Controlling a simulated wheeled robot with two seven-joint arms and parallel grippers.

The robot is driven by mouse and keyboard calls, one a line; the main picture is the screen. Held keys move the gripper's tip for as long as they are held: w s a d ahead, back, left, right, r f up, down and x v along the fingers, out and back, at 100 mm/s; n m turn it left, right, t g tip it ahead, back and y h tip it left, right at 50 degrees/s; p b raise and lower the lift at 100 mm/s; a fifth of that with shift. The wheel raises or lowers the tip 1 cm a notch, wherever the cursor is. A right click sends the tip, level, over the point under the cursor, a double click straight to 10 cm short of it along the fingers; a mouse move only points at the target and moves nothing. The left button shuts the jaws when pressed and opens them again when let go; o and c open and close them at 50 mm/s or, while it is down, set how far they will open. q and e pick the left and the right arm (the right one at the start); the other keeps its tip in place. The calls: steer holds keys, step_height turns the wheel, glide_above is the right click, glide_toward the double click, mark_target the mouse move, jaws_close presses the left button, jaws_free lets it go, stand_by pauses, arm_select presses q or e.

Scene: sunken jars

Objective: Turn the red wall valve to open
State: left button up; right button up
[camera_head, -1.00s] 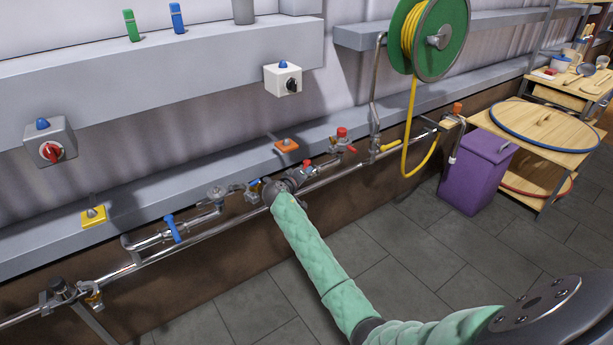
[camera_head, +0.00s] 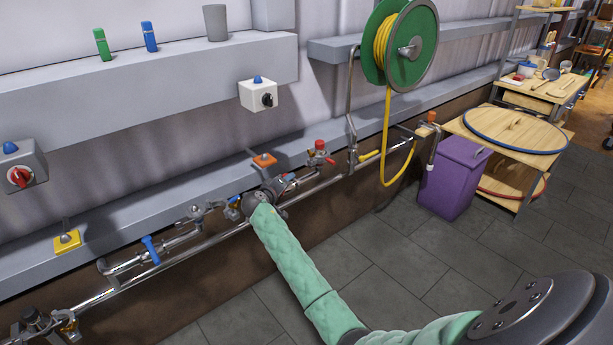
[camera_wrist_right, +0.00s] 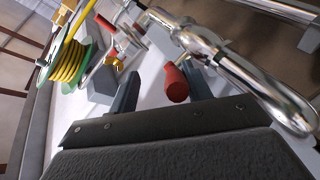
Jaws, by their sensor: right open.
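A red handle (camera_wrist_right: 176,84) shows in the right wrist view, between the two fingers of my right gripper (camera_wrist_right: 164,90). The fingers stand apart, and I cannot tell whether either touches the handle. In the head view my right gripper (camera_head: 280,188) is at the wall pipework, and its own wrist partly hides the fitting there. Another valve with a red cap (camera_head: 320,146) and red lever sits farther right along the pipe. My left gripper is in neither view.
A chrome pipe (camera_head: 175,260) runs along the wall below a grey ledge (camera_head: 130,215). A blue-handled valve (camera_head: 150,250) is to the left. A green reel (camera_head: 425,40) with yellow hose and a purple bin (camera_head: 453,180) are to the right. The tiled floor in front is clear.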

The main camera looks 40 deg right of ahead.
steer(key=o, duration=0.9)
steer(key=s+d+r, duration=0.2)
steer(key=s+r, duration=0.1)
steer(key=r, duration=0.2)
steer(key=shift+s+d, duration=0.25)
steer(key=shift+s, duration=0.05)
steer(key=shift+s+d+r, duration=0.3)
steer(key=shift+s+r, duration=0.35)
steer(key=shift+s, duration=0.1)
steer(key=c, duration=0.9)
steer(key=s+d+r, duration=0.2)
steer(key=s, duration=0.3)
steer(key=shift+d+r, duration=0.35)
steer(key=shift+d, duration=0.05)
